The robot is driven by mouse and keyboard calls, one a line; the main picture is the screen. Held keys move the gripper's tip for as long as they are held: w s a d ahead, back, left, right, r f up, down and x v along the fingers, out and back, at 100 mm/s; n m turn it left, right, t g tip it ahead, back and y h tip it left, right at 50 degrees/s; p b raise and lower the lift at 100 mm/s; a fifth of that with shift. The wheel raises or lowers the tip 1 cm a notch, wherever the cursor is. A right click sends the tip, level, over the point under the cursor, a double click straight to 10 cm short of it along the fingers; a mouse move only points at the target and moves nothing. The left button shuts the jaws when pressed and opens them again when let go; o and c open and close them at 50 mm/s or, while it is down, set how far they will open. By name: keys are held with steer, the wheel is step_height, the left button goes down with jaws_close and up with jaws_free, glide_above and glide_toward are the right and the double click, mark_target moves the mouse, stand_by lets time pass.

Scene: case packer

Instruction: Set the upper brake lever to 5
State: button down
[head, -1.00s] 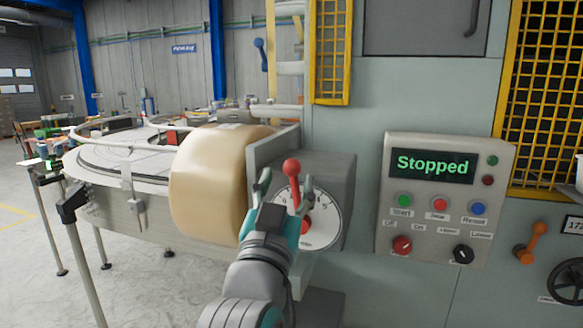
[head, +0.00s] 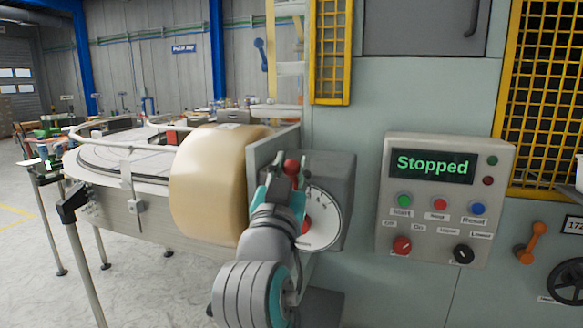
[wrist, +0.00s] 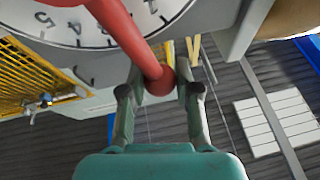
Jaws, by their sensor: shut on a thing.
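The red brake lever (wrist: 135,42) has a round red knob at its end, and its dial (wrist: 75,22) is white with black numbers. In the wrist view the knob is between the two fingers of my gripper (wrist: 163,92), which is shut on it. In the head view the knob (head: 291,167) shows above my gripper (head: 283,180), and the dial (head: 325,222) is partly hidden behind my arm. The lever points about straight up there. I cannot read which number it points at.
A large tan roll (head: 205,185) stands close to the left of the lever. A control panel (head: 445,200) reading "Stopped" is on the machine wall to the right. A round conveyor table (head: 110,160) is at the left.

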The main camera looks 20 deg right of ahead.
steer(key=shift+s+d+m+g+h, duration=0.35)
steer(key=shift+d+m+h, duration=0.2)
steer(key=shift+m, duration=0.55)
steer(key=shift+s+d+m+g+h, duration=0.25)
steer(key=shift+s+d+m+h, duration=0.25)
steer(key=shift+m, duration=0.6)
steer(key=c, duration=0.8)
jaws_free()
steer(key=v, duration=1.2)
